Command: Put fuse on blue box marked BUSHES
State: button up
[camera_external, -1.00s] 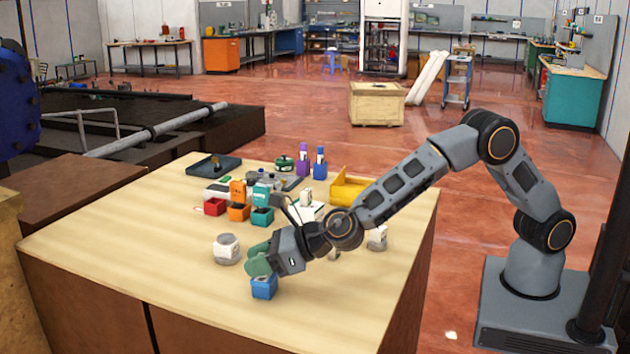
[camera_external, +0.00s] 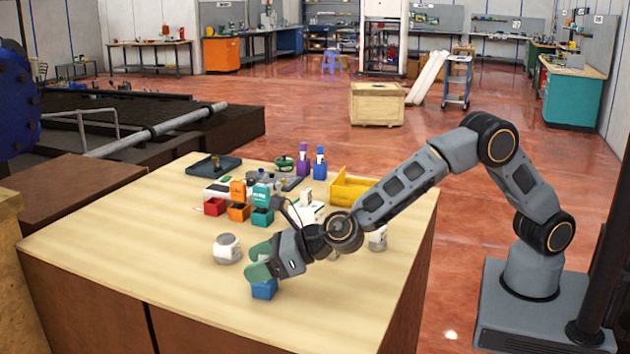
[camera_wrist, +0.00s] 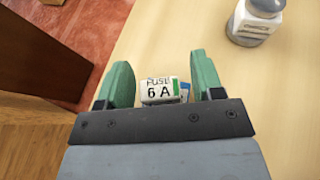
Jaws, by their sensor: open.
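The fuse (camera_wrist: 160,89) is a small white block with a green edge, marked "FUSE 6 A". In the wrist view it sits between the two green fingers of my gripper (camera_wrist: 162,85), with gaps on both sides. A bit of blue box (camera_wrist: 184,88) shows beside and below it. In the external view the blue box (camera_external: 264,290) stands near the table's front edge, with my open gripper (camera_external: 259,262) right above it. The fingers hide the fuse there. The marking on the blue box cannot be read.
A grey-lidded jar (camera_external: 227,249) stands left of my gripper and also shows in the wrist view (camera_wrist: 256,20). Red (camera_external: 215,206), orange (camera_external: 238,211) and teal (camera_external: 262,216) boxes stand farther back, near a yellow bin (camera_external: 351,188). The table's left front (camera_external: 130,255) is clear.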

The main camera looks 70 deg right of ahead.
jog(key=shift+r, duration=0.2)
jog(key=b+v, duration=0.1)
jog(key=v, duration=1.1)
jog(key=s+d+r+m+g+h, duration=0.2)
jog(key=d+m+h, duration=0.6)
jog(key=d+m, duration=1.4)
jog(key=s+d+f+m+g, duration=0.1)
jog(key=s+d+m+g, duration=0.1)
jog(key=s+d+m, duration=0.2)
jog(key=s+d+f+m+g, duration=0.1)
jog(key=s+d+m+g, duration=0.1)
jog(key=s+d+m, duration=0.2)
jog(key=s+d+f+m+g, duration=0.1)
jog(key=s+d+f+m, duration=0.1)
jog(key=s+d+m, duration=0.2)
jog(key=shift+s+d+m+g+y, duration=0.3)
jog(key=shift+s+d+m+g, duration=0.1)
jog(key=shift+s+d, duration=0.15)
jog(key=shift+s+a+f+m+g+y, duration=0.25)
jog(key=shift+s+m+y, duration=0.2)
jog(key=shift+s+m, duration=0.5)
jog(key=shift+s+a+f+m+g+y, duration=0.15)
jog(key=shift+s+f+m+y, duration=0.2)
jog(key=shift+s+m, duration=0.55)
jog(key=shift+s+a+f+m+g+y, duration=0.2)
jog(key=shift+s+m+y, duration=0.3)
jog(key=shift+s+m, duration=0.45)
